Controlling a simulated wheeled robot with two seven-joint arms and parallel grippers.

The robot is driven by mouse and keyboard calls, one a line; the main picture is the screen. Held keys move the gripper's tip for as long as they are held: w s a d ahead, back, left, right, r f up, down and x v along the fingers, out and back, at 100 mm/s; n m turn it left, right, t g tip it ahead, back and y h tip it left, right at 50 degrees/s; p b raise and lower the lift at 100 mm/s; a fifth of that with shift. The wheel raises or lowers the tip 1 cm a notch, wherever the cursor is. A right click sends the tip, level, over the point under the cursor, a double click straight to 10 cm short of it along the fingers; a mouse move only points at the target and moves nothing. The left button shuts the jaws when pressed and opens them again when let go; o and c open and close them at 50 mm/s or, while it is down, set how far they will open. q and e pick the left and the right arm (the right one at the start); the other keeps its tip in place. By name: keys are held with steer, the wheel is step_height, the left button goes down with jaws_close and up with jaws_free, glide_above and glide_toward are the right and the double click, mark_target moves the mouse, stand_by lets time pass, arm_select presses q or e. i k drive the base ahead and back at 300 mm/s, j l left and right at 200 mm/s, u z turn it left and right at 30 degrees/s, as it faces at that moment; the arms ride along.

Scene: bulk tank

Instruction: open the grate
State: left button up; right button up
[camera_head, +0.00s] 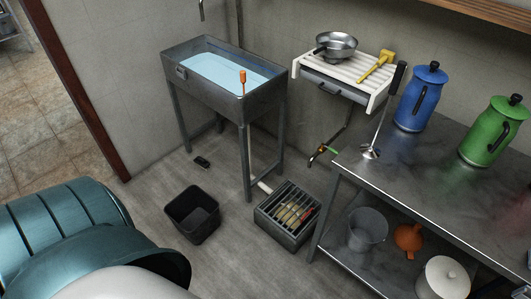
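The grate (283,211) is a set of dark parallel bars across the top of a grey box (277,230) on the floor. It looks closed, lying level over the box. Several tan or yellowish pieces and a red-orange one show at the bars; I cannot tell whether they lie under or on them. The box stands between the metal sink and the steel table. Neither of my grippers is in view.
A black bin (192,213) stands left of the box. The sink (215,100) on legs holds bluish liquid. A steel table (440,180) at right bears blue (420,98) and green (494,130) cans. A white wall rack (345,83) holds a pan. Floor before the box is clear.

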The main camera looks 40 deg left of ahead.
mark_target(292, 204)
steer(key=u, duration=1.05)
